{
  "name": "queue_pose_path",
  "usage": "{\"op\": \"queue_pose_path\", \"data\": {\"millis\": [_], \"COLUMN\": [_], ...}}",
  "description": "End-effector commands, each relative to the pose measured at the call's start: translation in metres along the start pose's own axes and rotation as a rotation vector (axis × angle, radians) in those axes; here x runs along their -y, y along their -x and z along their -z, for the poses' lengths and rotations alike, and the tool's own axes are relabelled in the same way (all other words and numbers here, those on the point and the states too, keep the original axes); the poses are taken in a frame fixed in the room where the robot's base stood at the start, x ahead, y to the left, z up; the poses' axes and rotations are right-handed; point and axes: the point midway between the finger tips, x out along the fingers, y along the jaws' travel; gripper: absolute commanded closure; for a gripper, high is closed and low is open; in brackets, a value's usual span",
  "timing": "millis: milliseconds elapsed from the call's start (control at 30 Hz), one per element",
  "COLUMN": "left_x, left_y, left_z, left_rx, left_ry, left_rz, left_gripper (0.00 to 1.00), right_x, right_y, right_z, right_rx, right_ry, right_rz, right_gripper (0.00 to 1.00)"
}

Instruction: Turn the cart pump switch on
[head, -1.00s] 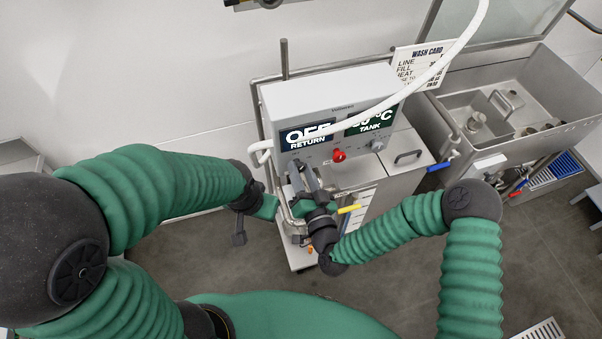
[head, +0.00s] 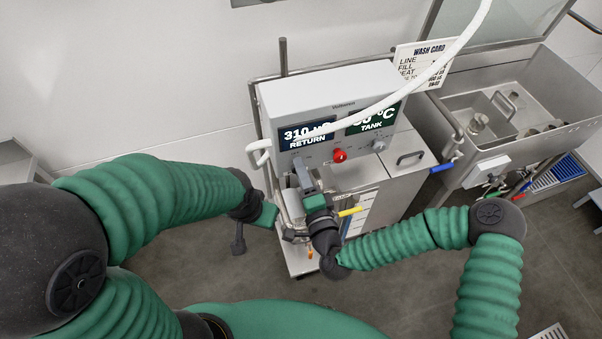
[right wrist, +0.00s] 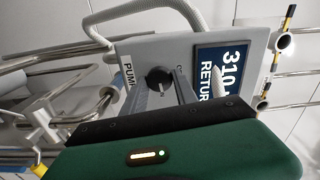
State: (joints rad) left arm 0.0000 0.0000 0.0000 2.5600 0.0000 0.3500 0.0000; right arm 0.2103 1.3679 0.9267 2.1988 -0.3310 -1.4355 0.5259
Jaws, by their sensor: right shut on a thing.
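The cart's grey control box (head: 330,90) faces me. Its RETURN display (head: 308,137) reads 310 with a partly covered unit. The pump switch (right wrist: 158,79) is a black round knob beside the partly cut-off PUMP label (right wrist: 128,75) in the right wrist view. My right gripper (head: 302,168) reaches up to the lower left of the panel and is shut on the knob; it also shows in the right wrist view (right wrist: 163,92). In the head view the gripper hides the knob. My left gripper (head: 264,214) is left of the cart, apart from it; its jaws are unclear.
A red knob (head: 340,155) and a grey dial (head: 379,146) sit right of my right gripper. A white hose (head: 440,67) crosses the box. A yellow handle (head: 350,212) is close to my right wrist. A steel tank (head: 530,105) stands at right.

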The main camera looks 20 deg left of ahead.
Motion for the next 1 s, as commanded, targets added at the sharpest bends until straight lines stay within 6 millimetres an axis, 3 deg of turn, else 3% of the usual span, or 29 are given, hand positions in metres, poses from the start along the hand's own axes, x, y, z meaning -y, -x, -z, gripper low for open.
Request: {"op": "queue_pose_path", "data": {"millis": [300,800,833,1000], "left_x": [0.0000,0.0000,0.0000,0.0000], "left_y": [-0.0045,-0.0048,-0.0048,-0.0048], "left_z": [-0.0011,-0.0011,-0.0011,-0.0011], "left_rx": [0.000,0.000,0.000,0.000], "left_ry": [0.000,0.000,0.000,0.000], "left_rz": [0.000,0.000,0.000,0.000], "left_gripper": [0.64,0.64,0.64,0.64], "right_x": [-0.0030,-0.0031,-0.0032,-0.0025], "right_y": [-0.0001,0.0000,0.0000,0.0001], "right_z": [0.0021,0.0019,0.0018,0.0012], "right_rx": [-0.006,-0.005,-0.005,-0.004], "right_ry": [-0.114,-0.133,-0.133,-0.133], "right_rz": [-0.004,-0.005,-0.006,-0.004], "right_gripper": [1.00,1.00,0.64,0.46]}}
